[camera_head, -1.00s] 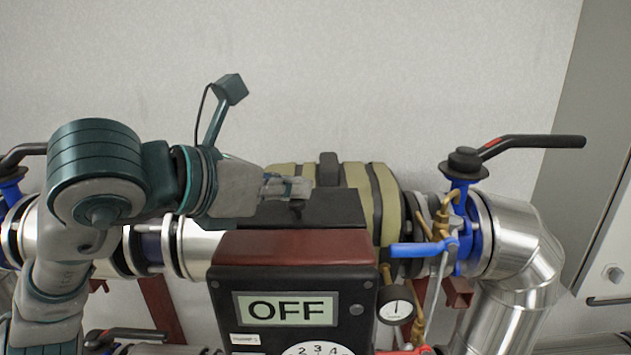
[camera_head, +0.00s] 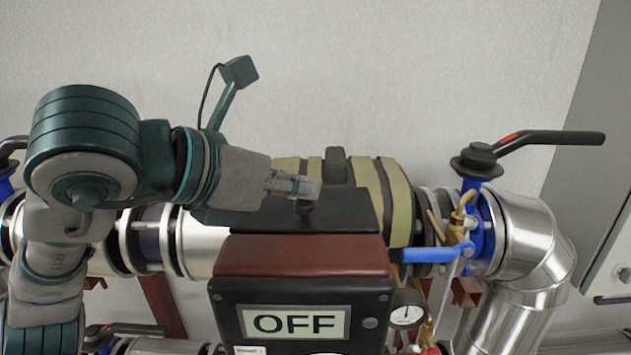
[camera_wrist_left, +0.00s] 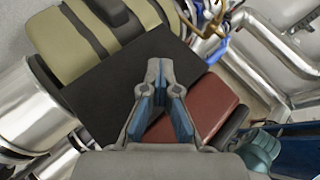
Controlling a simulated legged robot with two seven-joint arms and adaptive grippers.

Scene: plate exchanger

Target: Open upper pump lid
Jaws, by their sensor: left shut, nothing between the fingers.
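The upper pump has a tan body with dark bands (camera_head: 398,203) and a black block on top. A flat black plate (camera_head: 345,212), which looks like the pump lid, lies in front of it, above a red-brown box (camera_head: 300,256). A small dark knob shows just under my fingers. My left gripper (camera_head: 318,188) reaches in from the left, shut and empty, over the plate. In the left wrist view its fingertips (camera_wrist_left: 160,66) meet above the black plate (camera_wrist_left: 115,90). Whether they touch the plate or knob I cannot tell. My right gripper is out of view.
A control box with an OFF display (camera_head: 295,323) stands in front below. A blue lever (camera_head: 425,256), brass fittings, a gauge (camera_head: 407,316) and a valve with a black handle (camera_head: 550,138) are to the right. Steel pipes run on both sides. The wall behind is bare.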

